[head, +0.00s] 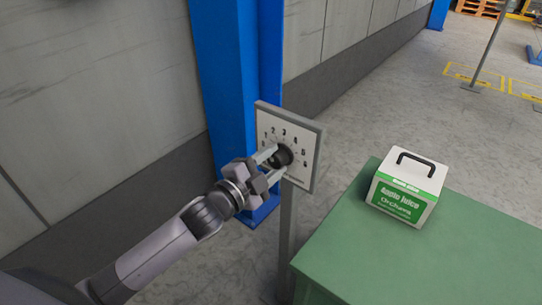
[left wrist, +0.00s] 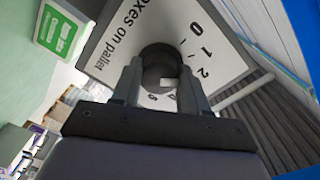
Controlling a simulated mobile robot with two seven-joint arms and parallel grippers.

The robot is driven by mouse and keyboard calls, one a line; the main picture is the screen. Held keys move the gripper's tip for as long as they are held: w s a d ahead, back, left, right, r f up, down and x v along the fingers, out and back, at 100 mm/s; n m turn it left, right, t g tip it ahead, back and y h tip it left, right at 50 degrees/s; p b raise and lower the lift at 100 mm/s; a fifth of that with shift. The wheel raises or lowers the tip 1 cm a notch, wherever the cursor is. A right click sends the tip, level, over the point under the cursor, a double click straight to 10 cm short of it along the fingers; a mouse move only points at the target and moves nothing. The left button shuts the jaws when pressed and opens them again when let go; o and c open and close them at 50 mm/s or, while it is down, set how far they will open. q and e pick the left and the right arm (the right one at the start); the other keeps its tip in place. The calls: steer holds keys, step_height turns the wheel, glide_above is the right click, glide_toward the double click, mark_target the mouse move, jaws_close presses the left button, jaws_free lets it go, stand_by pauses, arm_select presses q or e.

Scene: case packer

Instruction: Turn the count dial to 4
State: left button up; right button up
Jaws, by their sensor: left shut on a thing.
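The count dial is a black round knob (head: 284,154) on a white square plate (head: 308,134) with numbers from 0 to 6 around it. The plate stands on a grey post. My left gripper (head: 275,158) is shut on the knob, one finger on each side. The left wrist view also shows the knob (left wrist: 159,62) between my fingers. A small light mark shows on the knob on the side toward the 4 and 5, but I cannot tell exactly which number it points at. My left fingers hide part of the scale. My right gripper is not in view.
A green table (head: 375,262) stands at the lower right, close to the post. A white and green juice carton (head: 407,190) with a black handle sits on it. A blue column (head: 232,70) and grey wall panels are behind and left of the dial. Open floor lies beyond.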

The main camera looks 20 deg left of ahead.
arm_select(q)
steer(key=m+p, duration=0.1)
steer(key=m, duration=0.1)
steer(key=shift+r+m, duration=0.1)
steer(key=shift+m, duration=0.3)
steer(key=m+p, duration=0.1)
steer(key=m, duration=0.2)
steer(key=shift+m, duration=0.3)
steer(key=m+p, duration=0.1)
steer(key=m, duration=0.2)
steer(key=shift+m+y+p, duration=0.3)
steer(key=shift+m+p, duration=0.2)
steer(key=shift+m, duration=1.5)
steer(key=o, duration=1.1)
steer(key=shift+c, duration=0.2)
